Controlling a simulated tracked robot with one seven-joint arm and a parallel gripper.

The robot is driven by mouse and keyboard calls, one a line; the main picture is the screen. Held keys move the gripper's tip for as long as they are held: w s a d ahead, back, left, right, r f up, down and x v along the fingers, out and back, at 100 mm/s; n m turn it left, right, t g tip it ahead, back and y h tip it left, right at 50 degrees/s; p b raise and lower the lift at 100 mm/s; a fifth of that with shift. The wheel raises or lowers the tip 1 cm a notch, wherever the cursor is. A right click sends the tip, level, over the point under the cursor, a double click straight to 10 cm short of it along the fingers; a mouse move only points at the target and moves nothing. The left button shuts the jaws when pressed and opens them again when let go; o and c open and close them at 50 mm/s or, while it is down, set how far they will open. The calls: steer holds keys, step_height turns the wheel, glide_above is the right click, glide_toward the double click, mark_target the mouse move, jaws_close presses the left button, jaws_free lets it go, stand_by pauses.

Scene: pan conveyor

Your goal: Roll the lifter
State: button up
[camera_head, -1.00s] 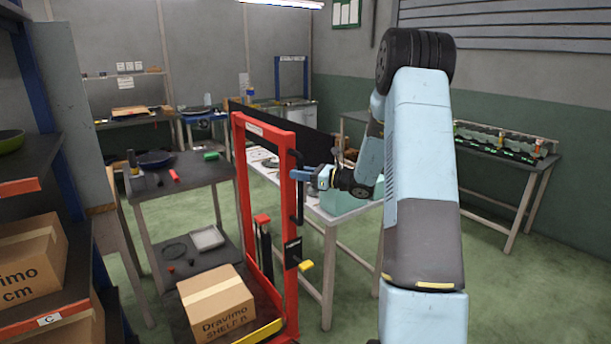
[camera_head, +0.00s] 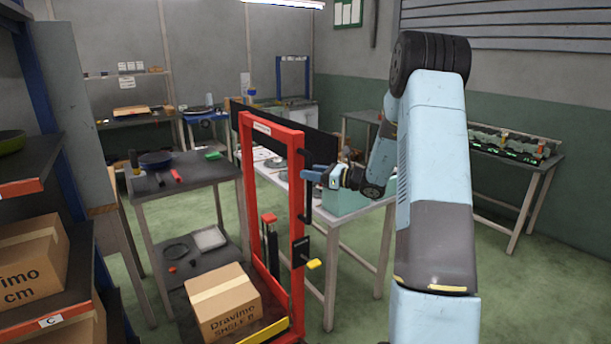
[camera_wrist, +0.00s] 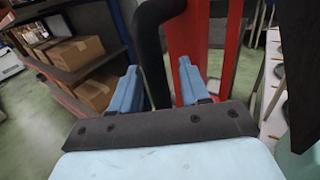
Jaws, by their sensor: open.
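The lifter (camera_head: 300,215) is a red upright frame with a low platform, standing left of my arm in the head view. It carries a cardboard box (camera_head: 222,302). A black vertical handle (camera_head: 308,205) is on its right post; it also shows in the wrist view (camera_wrist: 150,45). My gripper (camera_head: 312,177) is at the handle's height, beside the right post. In the wrist view my gripper (camera_wrist: 158,85) has its blue fingers apart, with the black handle running down between them. I cannot tell whether either finger touches it.
A dark two-level table (camera_head: 190,175) stands behind the lifter on the left. A shelf rack with boxes (camera_head: 30,265) is at the near left. A white-topped table (camera_head: 350,212) is close behind the lifter on the right. Green floor (camera_head: 480,290) is clear at the right.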

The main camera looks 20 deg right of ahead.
steer(key=v, duration=1.4)
steer(key=s+a+r+n+g+h, duration=0.2)
steer(key=s+a+r+n+g, duration=0.3)
steer(key=s+a, duration=0.35)
steer(key=s+a+r+n+g+h, duration=0.2)
steer(key=s+a+r+n+g, duration=0.15)
steer(key=s+a+n, duration=0.55)
steer(key=s+a+r+n+t+h, duration=0.1)
steer(key=s+r+n+h, duration=0.4)
steer(key=s, duration=1.2)
steer(key=n+t+h, duration=0.1)
steer(key=n+h, duration=0.3)
steer(key=n, duration=0.3)
steer(key=shift+a+h, duration=0.15)
steer(key=shift+h, duration=0.25)
